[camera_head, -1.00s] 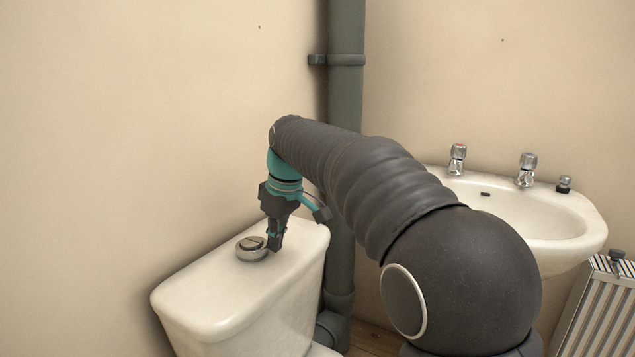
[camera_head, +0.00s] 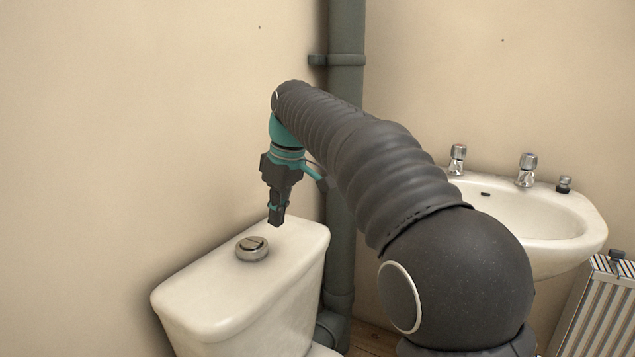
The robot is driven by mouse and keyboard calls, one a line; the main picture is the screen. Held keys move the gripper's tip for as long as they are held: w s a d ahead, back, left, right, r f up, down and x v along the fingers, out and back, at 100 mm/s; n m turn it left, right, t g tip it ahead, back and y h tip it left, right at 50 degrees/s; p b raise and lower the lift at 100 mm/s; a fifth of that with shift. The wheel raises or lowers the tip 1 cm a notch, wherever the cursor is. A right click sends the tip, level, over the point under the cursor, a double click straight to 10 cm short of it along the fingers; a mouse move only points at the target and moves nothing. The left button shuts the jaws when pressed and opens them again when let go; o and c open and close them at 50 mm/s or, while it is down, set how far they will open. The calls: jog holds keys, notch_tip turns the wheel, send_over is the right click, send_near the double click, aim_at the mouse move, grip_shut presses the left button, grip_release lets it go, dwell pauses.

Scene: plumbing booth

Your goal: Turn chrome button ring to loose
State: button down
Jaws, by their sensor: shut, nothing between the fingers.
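The chrome button ring (camera_head: 252,254) sits around the split flush button on top of the white toilet cistern lid (camera_head: 215,290). It is in full view, with nothing touching it. My gripper (camera_head: 276,223) points down above the lid, shut and empty. It hangs higher than the ring and a little to its right and behind it in the picture, apart from both ring and lid. Whether the ring is tight or loose cannot be told from this view.
A grey soil pipe (camera_head: 346,100) runs up the wall corner just behind my arm.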

aim_at(252, 248)
jog(key=shift+a, duration=0.1)
